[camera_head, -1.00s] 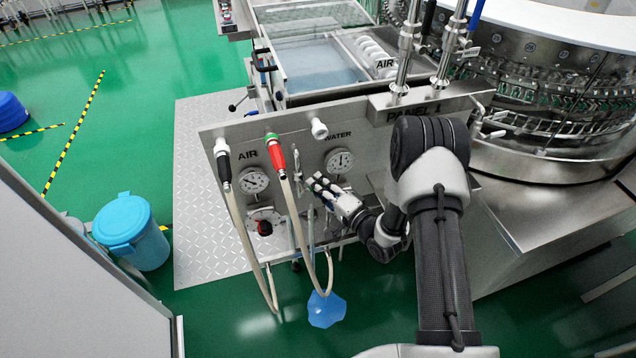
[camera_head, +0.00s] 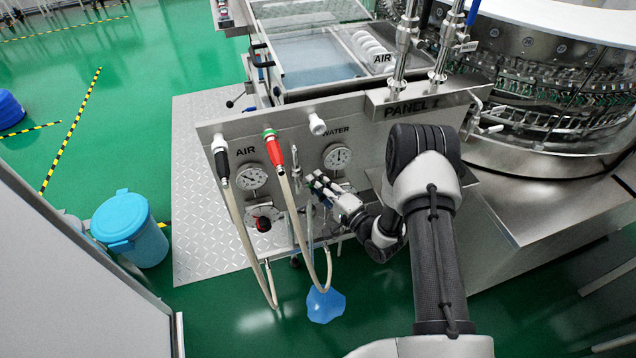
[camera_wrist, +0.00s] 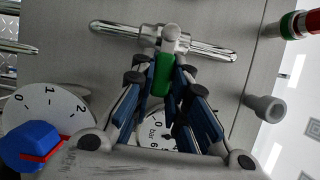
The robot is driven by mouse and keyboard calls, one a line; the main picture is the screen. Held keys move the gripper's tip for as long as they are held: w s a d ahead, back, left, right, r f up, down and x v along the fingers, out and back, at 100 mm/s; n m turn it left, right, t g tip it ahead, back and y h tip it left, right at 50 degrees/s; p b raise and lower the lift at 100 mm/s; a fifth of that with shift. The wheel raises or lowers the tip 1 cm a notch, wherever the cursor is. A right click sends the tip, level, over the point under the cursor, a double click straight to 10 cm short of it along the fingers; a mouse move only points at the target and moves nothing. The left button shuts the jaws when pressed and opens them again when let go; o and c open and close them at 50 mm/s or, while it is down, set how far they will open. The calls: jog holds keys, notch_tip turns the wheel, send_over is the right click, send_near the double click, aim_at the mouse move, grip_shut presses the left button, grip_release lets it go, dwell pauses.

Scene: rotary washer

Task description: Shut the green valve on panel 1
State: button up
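The green valve's handle (camera_wrist: 163,76) shows in the wrist view between my fingertips, below the middle of a silver horizontal pipe fitting (camera_wrist: 165,40). My gripper (camera_wrist: 165,68) appears shut on this handle, with one finger on each side. In the head view my gripper (camera_head: 315,181) is at the front of panel 1 (camera_head: 370,122), below the WATER gauge (camera_head: 337,157). There the fingers hide most of the valve, and only small green spots show by the fingertips.
A red-and-black knob (camera_head: 263,224) and the AIR gauge (camera_head: 251,176) are on the panel's left. A hose with a red grip (camera_head: 274,150) hangs close left of my gripper. In the wrist view a blue knob (camera_wrist: 30,145) is at lower left. Green floor lies open around the blue bin (camera_head: 135,235).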

jog(key=o, duration=0.5)
jog(key=shift+c, duration=0.2)
jog(key=v, duration=1.2)
